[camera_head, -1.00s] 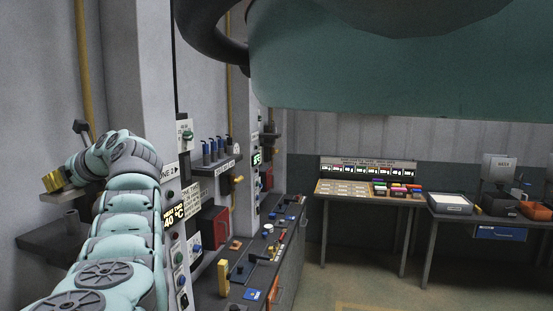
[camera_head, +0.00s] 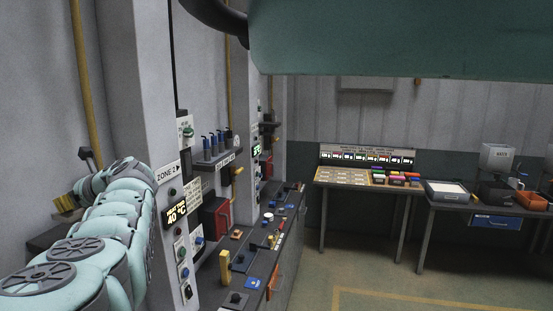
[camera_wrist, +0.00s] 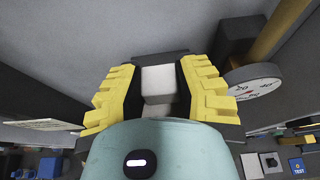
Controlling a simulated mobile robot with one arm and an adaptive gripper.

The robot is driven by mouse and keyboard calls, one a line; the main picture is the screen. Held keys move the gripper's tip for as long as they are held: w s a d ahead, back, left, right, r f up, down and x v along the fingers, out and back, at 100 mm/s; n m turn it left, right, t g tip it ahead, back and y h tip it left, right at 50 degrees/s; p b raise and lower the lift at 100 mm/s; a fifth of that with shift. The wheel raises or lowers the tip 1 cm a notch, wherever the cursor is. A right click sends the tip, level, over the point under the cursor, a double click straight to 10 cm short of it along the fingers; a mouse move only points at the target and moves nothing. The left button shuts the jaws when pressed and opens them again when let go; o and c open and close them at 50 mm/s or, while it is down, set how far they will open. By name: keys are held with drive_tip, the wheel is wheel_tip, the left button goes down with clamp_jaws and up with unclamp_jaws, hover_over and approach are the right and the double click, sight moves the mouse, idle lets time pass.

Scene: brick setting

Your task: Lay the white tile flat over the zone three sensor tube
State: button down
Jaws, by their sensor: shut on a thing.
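My gripper (camera_wrist: 158,88) is shut on a white block-like piece, probably the white tile (camera_wrist: 158,78), held between its yellow fingers in the wrist view. The lower part of the piece is hidden by the gripper body. In the head view my gripper (camera_head: 66,206) is at the far left by the grey wall, and the piece in it cannot be made out. I cannot identify the zone three sensor tube in either view. The zone 2 sign (camera_head: 167,171) is on the pillar right of my arm.
A round gauge (camera_wrist: 254,80) and a brown pipe (camera_wrist: 278,28) are close to the right finger in the wrist view. A control bench (camera_head: 262,250) runs along the wall. A table with coloured blocks (camera_head: 398,178) and a white-filled tray (camera_head: 446,192) stand farther back. Open floor lies between.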

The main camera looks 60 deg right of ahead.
drive_tip(key=shift+f, duration=0.1)
drive_tip(key=shift+f, duration=0.4)
drive_tip(key=c, duration=0.7)
unclamp_jaws()
drive_tip(key=shift+c, duration=0.2)
drive_tip(key=shift+r, duration=0.1)
drive_tip(key=shift+d+r, duration=0.1)
drive_tip(key=shift+r, duration=0.4)
drive_tip(key=b+v, duration=0.5)
drive_tip(key=v, duration=0.7)
drive_tip(key=shift+b, duration=0.4)
